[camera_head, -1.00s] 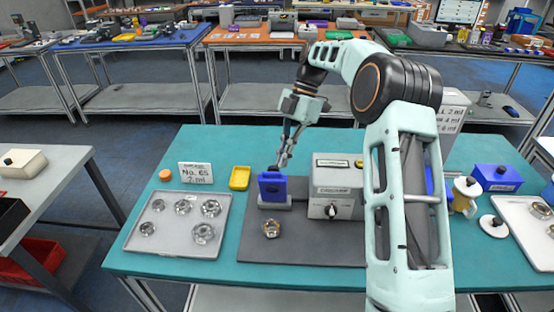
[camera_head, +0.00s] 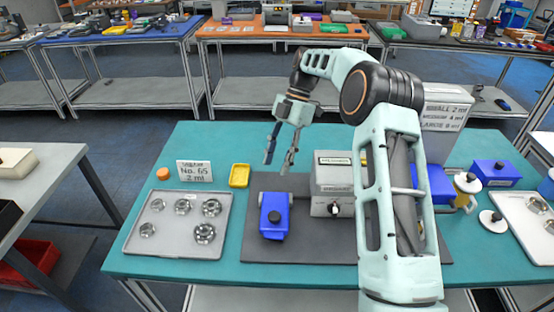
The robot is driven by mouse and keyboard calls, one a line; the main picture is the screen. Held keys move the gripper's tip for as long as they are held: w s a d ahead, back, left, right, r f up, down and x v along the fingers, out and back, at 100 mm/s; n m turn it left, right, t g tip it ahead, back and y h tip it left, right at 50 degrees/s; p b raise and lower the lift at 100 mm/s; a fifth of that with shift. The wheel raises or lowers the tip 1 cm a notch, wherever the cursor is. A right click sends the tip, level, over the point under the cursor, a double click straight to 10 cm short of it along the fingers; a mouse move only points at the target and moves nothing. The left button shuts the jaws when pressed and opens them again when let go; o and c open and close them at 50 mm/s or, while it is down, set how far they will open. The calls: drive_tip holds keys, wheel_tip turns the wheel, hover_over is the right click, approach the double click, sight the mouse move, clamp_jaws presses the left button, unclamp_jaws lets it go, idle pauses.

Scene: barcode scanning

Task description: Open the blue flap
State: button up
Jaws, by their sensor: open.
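The blue flap (camera_head: 273,221) is on the dark grey mat (camera_head: 300,247), to the left of a grey box-like device (camera_head: 331,180). It leans forward and down toward the near side, and a small dark knob shows on its face. Its hinge area is mostly hidden behind it. My gripper (camera_head: 279,165) is above and behind the flap, with its fingers pointing down and spread apart. It is empty and clear of the flap.
A grey tray (camera_head: 166,246) with several metal nuts lies at left, near a label sign (camera_head: 195,171), an orange cap (camera_head: 163,174) and a yellow tray (camera_head: 239,175). Blue boxes and a bottle stand at right. The near mat is clear.

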drive_tip(key=v, duration=0.7)
drive_tip(key=shift+r, duration=0.2)
idle(0.4)
